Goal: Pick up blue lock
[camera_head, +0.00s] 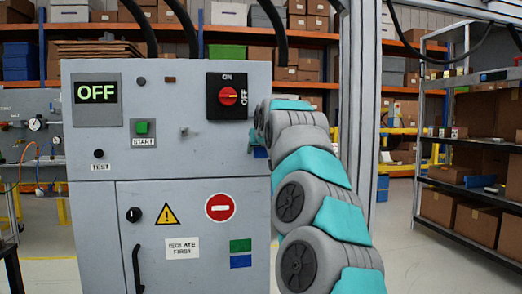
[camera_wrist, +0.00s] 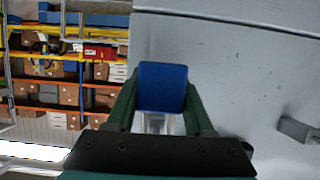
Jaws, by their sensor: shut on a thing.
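The blue lock (camera_wrist: 162,86) shows in the wrist view as a blue block with a pale, clear-looking part below it. My gripper (camera_wrist: 162,100) has its two dark green fingers on either side of the block and is shut on it. In the head view my arm reaches along the right side of the grey cabinet (camera_head: 220,165), and my gripper is hidden there. A small blue patch shows by the cabinet's right edge, but I cannot tell if it is the lock.
The cabinet front carries an OFF display (camera_head: 97,92), a red rotary switch (camera_head: 228,96), a green START button (camera_head: 142,127) and a door handle (camera_head: 137,270). A grey surface with a small protruding block (camera_wrist: 298,130) is close on the right in the wrist view. Shelving (camera_head: 470,180) stands at right.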

